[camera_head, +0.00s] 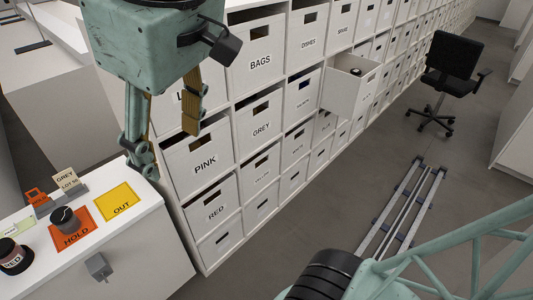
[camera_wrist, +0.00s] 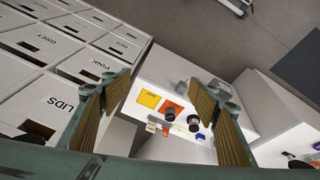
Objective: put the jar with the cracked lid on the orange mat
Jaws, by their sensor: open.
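The orange mat (camera_head: 85,242), marked HOLD, lies on the white counter at lower left in the head view. A jar with a dark grey lid (camera_head: 64,217) stands on it. Another dark-lidded jar (camera_head: 14,256), labelled RED, stands at the left edge. A small dark-topped jar (camera_head: 356,72) sits inside the pulled-out drawer. I cannot make out a crack on any lid. My gripper (camera_head: 165,145) is open and empty, above the counter and in front of the drawers. In the wrist view the orange mat (camera_wrist: 175,104) shows between the open fingers (camera_wrist: 165,120).
A yellow mat (camera_head: 120,203), marked OUT, lies bare right of the orange one. A GREY LOT card (camera_head: 66,179) and a small orange card (camera_head: 36,196) stand behind. The open drawer (camera_head: 347,93) juts from the cabinet wall. An office chair (camera_head: 450,70) stands at right.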

